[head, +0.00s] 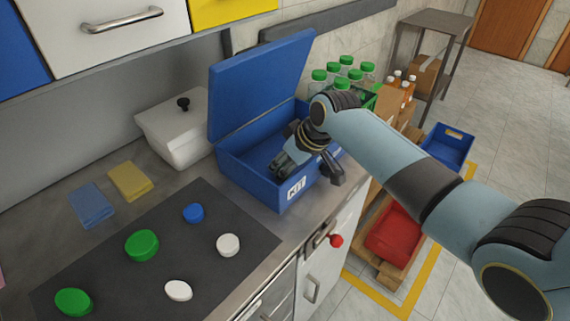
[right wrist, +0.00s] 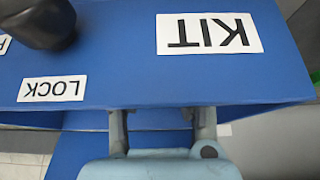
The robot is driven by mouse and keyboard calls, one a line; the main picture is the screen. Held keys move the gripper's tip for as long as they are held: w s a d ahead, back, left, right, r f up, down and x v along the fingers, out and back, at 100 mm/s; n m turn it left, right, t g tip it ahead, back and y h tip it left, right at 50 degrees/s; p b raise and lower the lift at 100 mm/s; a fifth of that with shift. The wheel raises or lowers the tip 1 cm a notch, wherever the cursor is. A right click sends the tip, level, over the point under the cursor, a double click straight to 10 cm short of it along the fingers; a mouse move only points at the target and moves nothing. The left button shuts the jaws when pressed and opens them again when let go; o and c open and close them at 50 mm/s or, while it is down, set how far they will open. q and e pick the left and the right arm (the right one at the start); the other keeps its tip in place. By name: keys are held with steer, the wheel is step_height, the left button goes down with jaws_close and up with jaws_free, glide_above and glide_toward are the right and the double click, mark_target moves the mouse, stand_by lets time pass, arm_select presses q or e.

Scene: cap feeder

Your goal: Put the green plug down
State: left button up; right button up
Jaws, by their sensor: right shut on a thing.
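My right gripper (head: 286,162) reaches down into the open blue box marked KIT (head: 248,183). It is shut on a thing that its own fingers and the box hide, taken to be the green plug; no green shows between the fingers. In the right wrist view the box (right wrist: 120,85) fills most of the picture, with its KIT and LOCK labels upside down. Two round green caps lie on the dark mat, one near its middle (head: 141,245) and one at its near left (head: 74,302). My left gripper is not in view.
The mat (head: 200,270) also holds a blue cap (head: 194,213) and two white caps (head: 228,245). The box lid (head: 262,85) stands raised behind. A white lidded container (head: 178,135) is left of the box. Green-capped bottles (head: 345,75) stand beyond it.

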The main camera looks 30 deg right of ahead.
steer(key=shift+f, duration=0.1)
steer(key=o, duration=0.8)
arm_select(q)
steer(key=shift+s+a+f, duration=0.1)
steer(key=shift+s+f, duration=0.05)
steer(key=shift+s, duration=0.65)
arm_select(e)
steer(key=shift+o, duration=0.2)
steer(key=shift+s+r, duration=0.15)
steer(key=shift+r, duration=0.3)
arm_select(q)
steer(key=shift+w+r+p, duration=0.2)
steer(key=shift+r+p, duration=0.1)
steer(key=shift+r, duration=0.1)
arm_select(e)
steer(key=v, duration=1.1)
steer(key=shift+s+d+r, duration=0.1)
